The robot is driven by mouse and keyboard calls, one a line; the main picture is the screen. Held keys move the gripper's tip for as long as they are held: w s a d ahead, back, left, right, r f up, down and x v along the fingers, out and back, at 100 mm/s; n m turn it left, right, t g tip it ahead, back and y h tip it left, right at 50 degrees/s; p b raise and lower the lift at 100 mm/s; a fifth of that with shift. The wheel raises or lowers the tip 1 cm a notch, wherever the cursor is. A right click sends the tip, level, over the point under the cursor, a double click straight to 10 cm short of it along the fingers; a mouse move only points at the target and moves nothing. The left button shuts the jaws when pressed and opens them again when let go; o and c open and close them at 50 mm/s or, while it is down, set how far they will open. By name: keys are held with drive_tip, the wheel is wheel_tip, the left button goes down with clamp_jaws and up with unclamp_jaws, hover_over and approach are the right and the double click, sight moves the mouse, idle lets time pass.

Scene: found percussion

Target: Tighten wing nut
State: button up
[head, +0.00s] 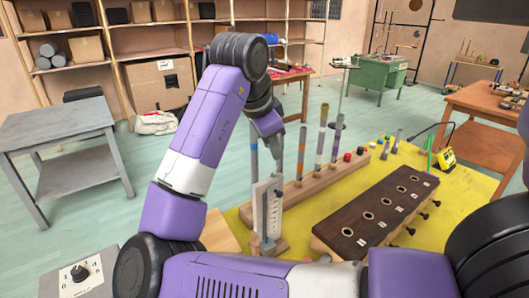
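No wing nut can be made out for certain. The dark brown block (380,205) on the yellow mat has a row of ringed holes with small labels. Several small dark knobs (424,216) stick out of its right side; they are too small to tell as wing nuts. My gripper (275,150) points down above a white upright plate (268,212), left of the dark block. Its fingers are small and partly merge with the rods behind, so I cannot tell whether they are open or hold anything.
A wooden rack (310,187) with several upright banded rods (321,138) stands close behind my gripper. A yellow-black device (446,159) sits at the far right of the yellow mat (470,200). A grey table (55,125) stands left, with open floor around it.

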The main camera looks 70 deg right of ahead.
sight(271, 173)
drive_tip(key=shift+w+d+f+n+y+b, duration=0.1)
drive_tip(key=shift+f+n+y, duration=0.05)
drive_tip(key=shift+f+n, duration=1.15)
drive_tip(key=shift+w+d+f+n+y+b, duration=0.1)
drive_tip(key=shift+d+f+n+b, duration=0.05)
drive_tip(key=shift+f+n, duration=1.15)
drive_tip(key=shift+w+d+f+n+y+b, duration=0.1)
drive_tip(key=shift+f+n+y, duration=0.05)
drive_tip(key=shift+f+n, duration=1.1)
clamp_jaws()
